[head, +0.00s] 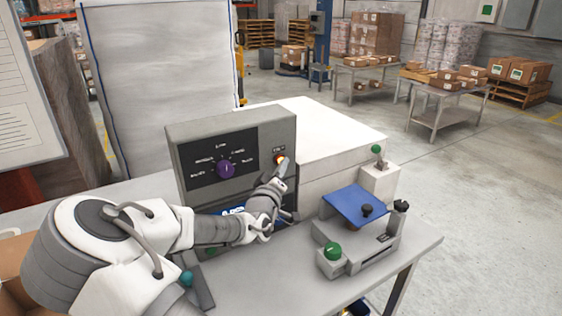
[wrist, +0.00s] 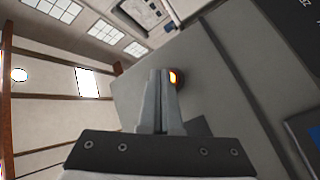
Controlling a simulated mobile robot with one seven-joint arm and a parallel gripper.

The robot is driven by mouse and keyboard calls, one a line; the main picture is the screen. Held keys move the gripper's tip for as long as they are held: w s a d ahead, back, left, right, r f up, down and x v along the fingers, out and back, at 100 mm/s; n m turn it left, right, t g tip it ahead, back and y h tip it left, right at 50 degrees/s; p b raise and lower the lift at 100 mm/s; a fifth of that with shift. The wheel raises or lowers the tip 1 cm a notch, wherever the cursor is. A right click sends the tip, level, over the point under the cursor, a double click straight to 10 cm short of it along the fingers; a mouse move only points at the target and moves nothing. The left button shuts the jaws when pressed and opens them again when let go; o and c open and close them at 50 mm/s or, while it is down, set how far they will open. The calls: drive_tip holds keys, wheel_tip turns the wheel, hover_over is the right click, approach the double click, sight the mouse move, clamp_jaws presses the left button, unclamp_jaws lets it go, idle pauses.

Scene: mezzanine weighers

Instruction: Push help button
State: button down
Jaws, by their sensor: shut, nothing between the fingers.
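A grey control box (head: 180,135) stands on the table. A lit orange button with a small unreadable label sits at the upper right of its front; it is mostly hidden by my gripper in the head view. In the wrist view the glowing button (wrist: 174,78) shows just right of the fingertips, partly behind them. My gripper (head: 283,162) is shut and empty, with its tips at the button. In the wrist view my gripper (wrist: 160,74) points at the box face. I cannot tell whether the tips touch the button.
A purple dial (head: 225,168) sits left of the button on a dark panel. A scale-like device with a blue plate (head: 354,203) and a green knob (head: 333,250) stands to the right. A white box (head: 375,182) with a green button (head: 377,149) is behind it.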

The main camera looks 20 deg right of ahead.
drive_tip(key=shift+w, duration=0.25)
drive_tip(key=shift+s, duration=0.4)
idle(0.3)
drive_tip(key=s+d, duration=0.1)
drive_tip(key=s, duration=0.5)
drive_tip(key=shift+d+f, duration=0.1)
idle(0.4)
